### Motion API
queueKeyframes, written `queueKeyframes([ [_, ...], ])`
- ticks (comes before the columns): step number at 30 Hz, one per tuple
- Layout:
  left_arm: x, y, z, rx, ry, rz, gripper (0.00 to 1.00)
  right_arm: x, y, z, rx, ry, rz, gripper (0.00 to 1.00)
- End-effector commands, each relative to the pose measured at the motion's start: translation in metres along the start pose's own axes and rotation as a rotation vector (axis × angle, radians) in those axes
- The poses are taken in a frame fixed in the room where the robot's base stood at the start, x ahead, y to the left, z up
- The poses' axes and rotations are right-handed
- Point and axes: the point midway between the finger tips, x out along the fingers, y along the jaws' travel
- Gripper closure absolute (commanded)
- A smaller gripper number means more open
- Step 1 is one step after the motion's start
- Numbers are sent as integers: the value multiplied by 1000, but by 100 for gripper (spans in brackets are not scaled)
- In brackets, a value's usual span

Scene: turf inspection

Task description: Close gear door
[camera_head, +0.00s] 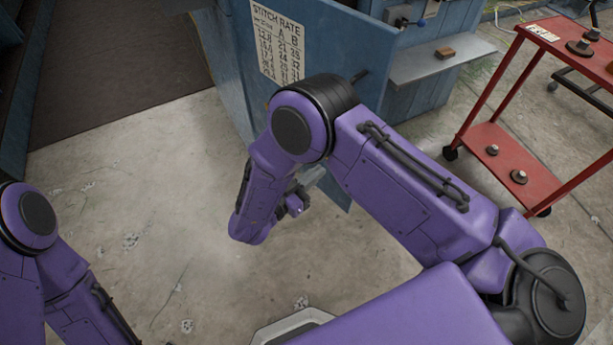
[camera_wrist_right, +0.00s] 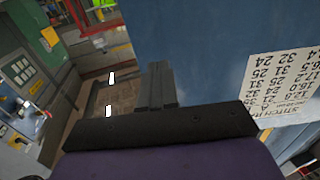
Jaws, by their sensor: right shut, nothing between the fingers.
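The gear door is a blue metal panel (camera_head: 330,35) with a white stitch rate chart (camera_head: 278,40) on its face. It stands out from the blue machine, and a short dark handle (camera_head: 359,76) sticks out near its right side. My right gripper (camera_head: 308,180) is low in front of the panel, partly hidden by my forearm. In the right wrist view, its fingers (camera_wrist_right: 160,85) are shut and empty, with the blue panel (camera_wrist_right: 215,50) close beyond them. I cannot tell whether they touch it. My left arm shows at the left edge, its gripper out of frame.
A red cart (camera_head: 520,185) with small metal parts stands at the right. A grey shelf (camera_head: 425,65) with a small brown block (camera_head: 445,53) juts from the machine. The concrete floor (camera_head: 130,180) at the left is clear, with a dark mat (camera_head: 110,70) behind.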

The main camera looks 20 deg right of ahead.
Motion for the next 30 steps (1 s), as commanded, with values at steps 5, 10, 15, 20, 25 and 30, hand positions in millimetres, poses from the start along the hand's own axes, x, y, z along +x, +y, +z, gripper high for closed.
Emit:
queueKeyframes([
  [5, -5, 0, -2, 0, 0, 0, 0, 40, 1, -1, -1, -1, 4, 100],
  [10, -8, -1, -3, 0, 0, 0, 0, 69, 1, 0, 0, -2, 2, 100],
  [15, -9, -1, -4, 0, 0, 0, 0, 83, 0, 1, -1, -1, -1, 100],
  [20, -9, -1, -4, 0, 0, 0, 0, 85, 0, 1, 0, 0, -3, 100],
  [25, -9, -1, -4, 0, 0, 0, 0, 84, 0, 1, 0, 0, -3, 100],
  [30, -10, -1, -4, 0, 0, 0, 0, 90, 0, 0, 1, 0, -21, 100],
])
